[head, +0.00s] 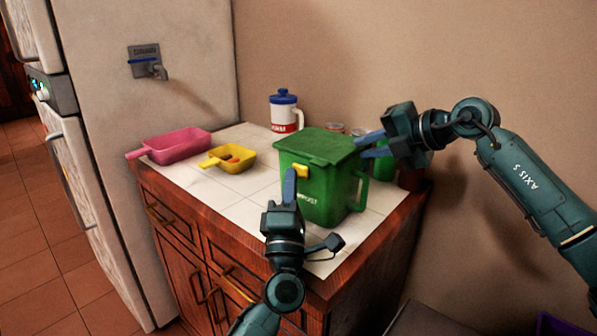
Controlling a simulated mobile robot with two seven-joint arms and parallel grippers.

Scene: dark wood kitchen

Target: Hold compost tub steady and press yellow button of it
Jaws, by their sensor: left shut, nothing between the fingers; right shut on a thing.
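The green compost tub (312,190) stands upright on the white tiled counter, with its lid (318,145) down. The yellow button (300,171) is on its front, just under the lid. My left gripper (290,172) is shut and empty in front of the tub, its blue fingertips pointing up right beside the button; I cannot tell whether they touch it. My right gripper (368,145) is at the tub's right side, shut on the tub near its upper rim. The tub's handle (360,190) shows below the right fingers.
A yellow scoop (235,160) and a pink scoop (178,146) lie to the left of the tub. A white pitcher with a blue lid (285,112) and small jars (335,128) stand behind it. The white fridge (150,110) borders the counter on the left; the front-left tiles are clear.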

